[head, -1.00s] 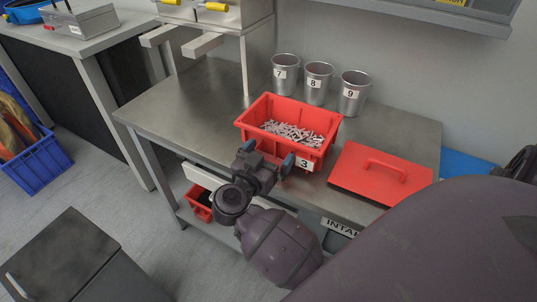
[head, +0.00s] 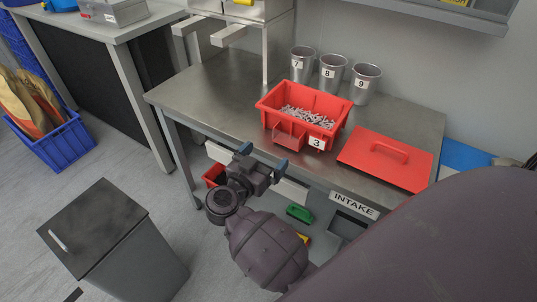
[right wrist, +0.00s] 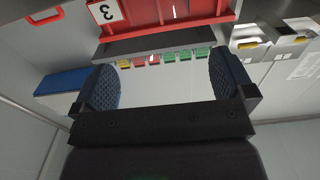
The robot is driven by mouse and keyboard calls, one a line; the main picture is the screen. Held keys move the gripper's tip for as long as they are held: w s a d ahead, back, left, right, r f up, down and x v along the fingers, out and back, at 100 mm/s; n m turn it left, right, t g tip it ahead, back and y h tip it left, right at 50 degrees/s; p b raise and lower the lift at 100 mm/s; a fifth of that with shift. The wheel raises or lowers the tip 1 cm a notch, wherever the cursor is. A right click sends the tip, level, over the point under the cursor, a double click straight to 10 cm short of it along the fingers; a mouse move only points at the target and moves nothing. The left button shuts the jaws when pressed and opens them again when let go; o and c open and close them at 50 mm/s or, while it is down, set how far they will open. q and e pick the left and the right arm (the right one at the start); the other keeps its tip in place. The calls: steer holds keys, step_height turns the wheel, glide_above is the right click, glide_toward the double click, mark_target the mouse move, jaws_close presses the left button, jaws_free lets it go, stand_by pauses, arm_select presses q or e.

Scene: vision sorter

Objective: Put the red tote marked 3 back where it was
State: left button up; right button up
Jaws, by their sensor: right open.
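The red tote marked 3 (head: 331,132) stands upright on the steel table (head: 225,95), near its front edge, with many small light-coloured parts inside. A red handle sticks out of its front beside the white label. My right gripper (head: 265,160) is open and empty in front of the table edge, apart from the tote and lower in the picture. In the right wrist view both fingers (right wrist: 165,86) are spread with nothing between them, and the tote (right wrist: 180,14) shows upside down at the top. My left gripper is not in view.
A red lid (head: 372,160) lies right of the tote. Metal cups 7 (head: 301,72), 8 (head: 331,80) and 9 (head: 364,92) stand behind it. A steel stand (head: 279,45) is at the back left. The table's left part is clear. A grey cabinet (head: 108,235) stands front left.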

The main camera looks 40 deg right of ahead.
steer(key=s+a+f+n+t+y, duration=0.3)
steer(key=s+n+t+y, duration=0.1)
steer(key=n+t+y, duration=0.3)
steer(key=s+a+f+n+t+y, duration=0.2)
steer(key=s+n+t+y, duration=0.3)
steer(key=n+y, duration=0.4)
steer(key=s+d+f+m+g, duration=0.1)
steer(key=s+d+f+g, duration=0.2)
steer(key=s+f+g, duration=0.4)
steer(key=s+f, duration=0.3)
steer(key=s, duration=0.1)
steer(key=shift+s+f+g+y, duration=0.25)
steer(key=shift+g+y, duration=0.05)
steer(key=shift+g, duration=0.1)
